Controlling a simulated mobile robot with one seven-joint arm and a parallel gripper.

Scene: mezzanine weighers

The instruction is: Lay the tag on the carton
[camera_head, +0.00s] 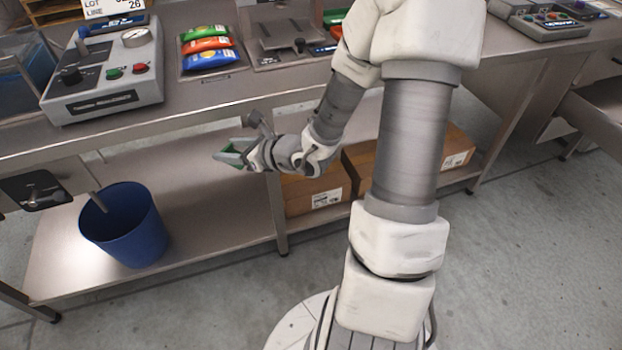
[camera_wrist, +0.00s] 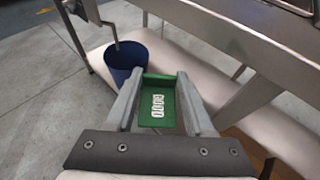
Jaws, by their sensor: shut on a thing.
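My gripper (camera_head: 226,155) is shut on a green tag (camera_wrist: 158,116). The tag carries a white printed patch and sits between both fingers in the wrist view; in the head view only a bit of green shows at the fingertips. My gripper is in front of the bench, below its top edge, pointing left. A brown carton (camera_head: 305,200) with a white label is on the lower shelf, to the right of and below my gripper, partly hidden by my arm. Another brown carton (camera_head: 458,147) shows farther right. I cannot tell which carton is the task's.
A blue bin (camera_head: 124,226) stands on the lower shelf (camera_head: 215,205) at left. The benchtop (camera_head: 190,112) above holds a grey control box (camera_head: 105,75), coloured packets (camera_head: 206,47) and a weighing device (camera_head: 285,35). The shelf between bin and carton is clear.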

